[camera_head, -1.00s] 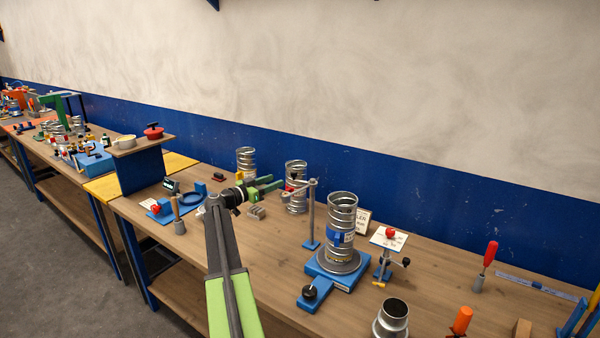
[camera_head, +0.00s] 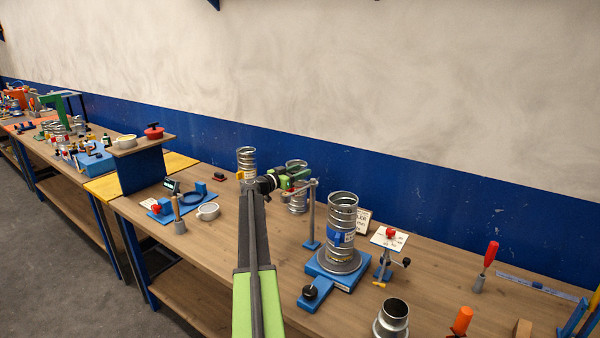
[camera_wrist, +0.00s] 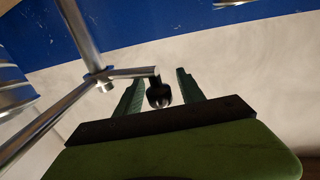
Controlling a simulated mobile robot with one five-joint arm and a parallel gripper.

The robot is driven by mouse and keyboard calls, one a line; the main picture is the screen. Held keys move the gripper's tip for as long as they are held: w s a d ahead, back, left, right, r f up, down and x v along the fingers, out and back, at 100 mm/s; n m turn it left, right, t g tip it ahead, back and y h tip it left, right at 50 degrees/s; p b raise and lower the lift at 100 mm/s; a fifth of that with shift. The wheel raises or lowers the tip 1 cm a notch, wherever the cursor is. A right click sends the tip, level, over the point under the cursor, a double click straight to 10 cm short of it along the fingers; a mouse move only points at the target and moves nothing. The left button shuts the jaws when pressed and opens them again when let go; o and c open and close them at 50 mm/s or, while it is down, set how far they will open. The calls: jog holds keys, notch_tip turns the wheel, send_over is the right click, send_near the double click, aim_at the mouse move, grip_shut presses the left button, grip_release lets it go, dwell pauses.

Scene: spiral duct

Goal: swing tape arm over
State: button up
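The tape arm stands left of the spiral duct as a slim grey post (camera_head: 312,218) on a small blue base, with a thin horizontal bar at its top. In the wrist view the bar (camera_wrist: 128,72) runs from the joint on the post to a round black knob (camera_wrist: 159,96). My gripper (camera_head: 296,179) is at the bar's left end. Its two green fingers (camera_wrist: 160,92) are apart, with the knob between them and a visible gap on the right. Contact on the left is unclear. The silver spiral duct (camera_head: 342,216) stands upright on a blue turntable base (camera_head: 340,278).
Two other spiral ducts stand behind, one (camera_head: 247,162) clear and one (camera_head: 297,205) partly hidden by my gripper. A stand with a red knob (camera_head: 390,233) is right of the turntable. A short metal collar (camera_head: 392,317) is in front. A white ring (camera_head: 208,211) lies left.

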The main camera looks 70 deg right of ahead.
grip_shut()
dwell(1.2)
